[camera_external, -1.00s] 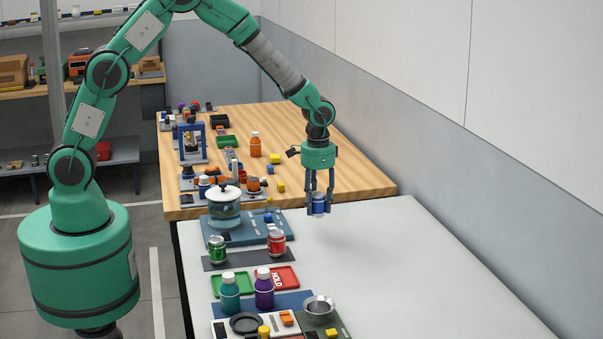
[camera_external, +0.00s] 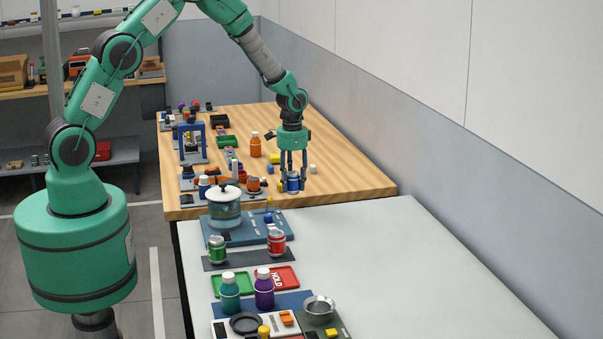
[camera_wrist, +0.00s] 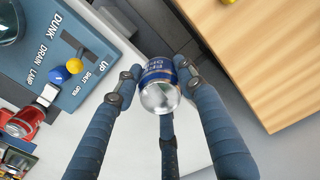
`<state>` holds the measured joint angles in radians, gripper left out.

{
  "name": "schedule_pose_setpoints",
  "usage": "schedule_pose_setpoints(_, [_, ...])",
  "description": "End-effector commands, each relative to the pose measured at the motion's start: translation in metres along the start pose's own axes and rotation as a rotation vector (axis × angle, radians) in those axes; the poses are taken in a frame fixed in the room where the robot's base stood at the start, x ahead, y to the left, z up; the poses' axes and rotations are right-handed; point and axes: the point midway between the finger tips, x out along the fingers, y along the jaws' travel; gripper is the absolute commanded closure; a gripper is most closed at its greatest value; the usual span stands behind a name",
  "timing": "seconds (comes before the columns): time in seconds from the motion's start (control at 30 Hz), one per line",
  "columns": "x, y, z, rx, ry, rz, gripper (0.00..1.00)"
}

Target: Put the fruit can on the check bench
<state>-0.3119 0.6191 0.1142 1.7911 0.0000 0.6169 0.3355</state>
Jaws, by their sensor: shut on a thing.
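A blue can (camera_external: 293,184) with a silver end is held in my gripper (camera_external: 292,176). In the wrist view the can (camera_wrist: 159,92) sits between the fingers, with part of a printed label showing, too small to read surely. The can is off the surface, near the gap between the white table (camera_external: 400,270) and the wooden bench (camera_external: 345,165). I cannot tell from a label which of these is the check bench. A green can (camera_external: 217,249) and a red can (camera_external: 276,242) stand on a dark mat on the white table.
A blue panel (camera_external: 245,239) with a lidded glass pot (camera_external: 224,206) stands close to my gripper's left. Bottles, a red tray (camera_external: 283,278) and a metal bowl (camera_external: 319,308) are nearer. The wooden bench holds several items at its left; its right side is mostly clear.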

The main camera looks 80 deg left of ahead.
Motion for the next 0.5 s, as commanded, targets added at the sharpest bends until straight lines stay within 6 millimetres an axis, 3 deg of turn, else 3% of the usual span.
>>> schedule_pose_setpoints(0.03, [-0.002, -0.017, 0.006, -0.004, -0.002, 0.001, 0.91])
schedule_pose_setpoints(0.2, [0.003, -0.057, 0.02, 0.002, 0.0, 0.0, 0.91])
schedule_pose_setpoints(0.33, [0.005, -0.076, 0.028, 0.006, 0.0, 0.0, 0.91])
schedule_pose_setpoints(0.5, [0.007, -0.085, 0.032, 0.01, 0.0, 0.0, 0.91])
